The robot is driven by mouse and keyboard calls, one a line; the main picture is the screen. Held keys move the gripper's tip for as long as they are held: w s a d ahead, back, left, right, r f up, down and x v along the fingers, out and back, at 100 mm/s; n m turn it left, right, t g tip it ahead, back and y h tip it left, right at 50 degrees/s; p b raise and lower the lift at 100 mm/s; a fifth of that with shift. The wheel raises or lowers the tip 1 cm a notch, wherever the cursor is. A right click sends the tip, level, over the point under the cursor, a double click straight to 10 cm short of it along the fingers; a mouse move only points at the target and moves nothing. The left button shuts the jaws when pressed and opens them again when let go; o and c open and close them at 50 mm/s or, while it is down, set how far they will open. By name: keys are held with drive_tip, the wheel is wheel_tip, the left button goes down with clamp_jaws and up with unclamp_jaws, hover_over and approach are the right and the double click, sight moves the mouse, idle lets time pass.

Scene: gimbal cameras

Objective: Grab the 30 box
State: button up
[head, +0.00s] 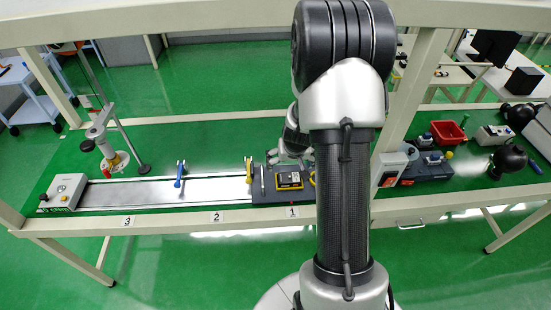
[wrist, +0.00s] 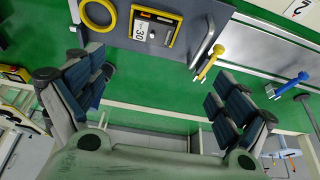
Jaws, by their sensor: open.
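The 30 box (wrist: 153,28) is a black and yellow box with a white "30" label. It lies on the dark grey plate at the top of the wrist view. In the head view it appears as a yellow-edged dark box (head: 290,181) on the bench, just left of my arm. My gripper (wrist: 158,88) is open and empty, its two dark padded fingers spread wide in the wrist view. The box is apart from the fingers, beyond their tips. In the head view my gripper (head: 291,150) is above and behind the box, partly hidden by my arm.
A yellow ring (wrist: 98,14) and a silver handle (wrist: 207,42) flank the box. A yellow lever (head: 249,170) and a blue lever (head: 180,174) stand along the silver track (head: 130,193). A bench post (head: 412,90) rises right of my arm. Green bench surface behind is clear.

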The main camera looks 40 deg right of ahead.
drive_tip(key=b, duration=0.5)
hover_over(289, 176)
drive_tip(key=s+a, duration=0.2)
drive_tip(key=s, duration=0.1)
wheel_tip(289, 176, down, 12)
drive_tip(key=shift+w+f, duration=0.1)
drive_tip(key=shift+w, duration=0.05)
drive_tip(key=shift+d+b+x, duration=0.15)
drive_tip(key=shift+b+x, duration=0.1)
drive_tip(key=shift+x, duration=1.1)
drive_tip(key=shift+d+b+x, duration=0.15)
drive_tip(key=shift+b+x, duration=0.1)
drive_tip(key=shift+x, duration=1.1)
drive_tip(key=shift+w, duration=0.15)
drive_tip(key=shift+c, duration=0.4)
drive_tip(key=c, duration=1.1)
drive_tip(key=shift+c, duration=0.2)
